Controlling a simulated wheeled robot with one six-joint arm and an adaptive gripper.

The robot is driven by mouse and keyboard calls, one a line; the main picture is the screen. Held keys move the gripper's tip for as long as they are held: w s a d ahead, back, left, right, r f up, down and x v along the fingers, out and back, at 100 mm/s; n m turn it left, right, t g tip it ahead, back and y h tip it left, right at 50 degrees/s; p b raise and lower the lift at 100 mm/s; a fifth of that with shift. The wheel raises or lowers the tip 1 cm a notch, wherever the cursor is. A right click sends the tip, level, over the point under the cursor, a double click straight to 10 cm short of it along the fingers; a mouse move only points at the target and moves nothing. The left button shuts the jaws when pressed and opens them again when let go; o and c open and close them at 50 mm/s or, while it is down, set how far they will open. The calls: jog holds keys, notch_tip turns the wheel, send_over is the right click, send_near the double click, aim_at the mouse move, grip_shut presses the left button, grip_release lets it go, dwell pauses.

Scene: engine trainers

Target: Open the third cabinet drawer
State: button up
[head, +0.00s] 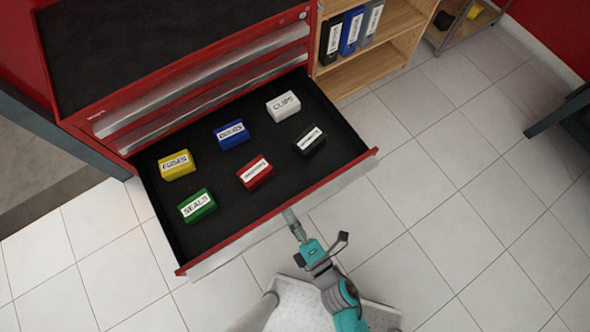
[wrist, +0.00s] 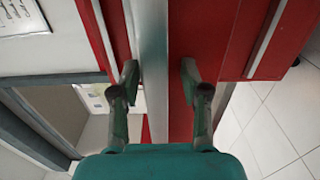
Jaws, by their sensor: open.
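The red cabinet (head: 47,62) has a black top and silver drawer handles. Two shut drawer fronts show above the open drawer, which appears to be the third (head: 225,170). It is pulled well out, and its black floor holds several labelled boxes. My gripper (head: 290,214) is at the outer face of its front, right of the middle. In the wrist view my gripper (wrist: 159,70) is open, with a silver handle strip (wrist: 153,40) running between the fingers. I cannot tell whether either finger touches it.
The boxes include yellow (head: 177,165), green (head: 197,206), blue (head: 232,134), red (head: 255,172), white (head: 283,105) and black (head: 309,141) ones. A wooden shelf (head: 365,68) with binders stands beside the cabinet. Bare tiled floor (head: 440,190) lies to the right.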

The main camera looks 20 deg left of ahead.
jog(key=v, duration=1)
jog(key=shift+d, duration=0.2)
dwell(0.5)
jog(key=shift+s+d+r, duration=0.1)
jog(key=shift+s+d, duration=0.1)
jog(key=shift+d, duration=0.05)
jog(key=shift+s+d, duration=0.25)
jog(key=shift+s, duration=0.25)
dwell(0.7)
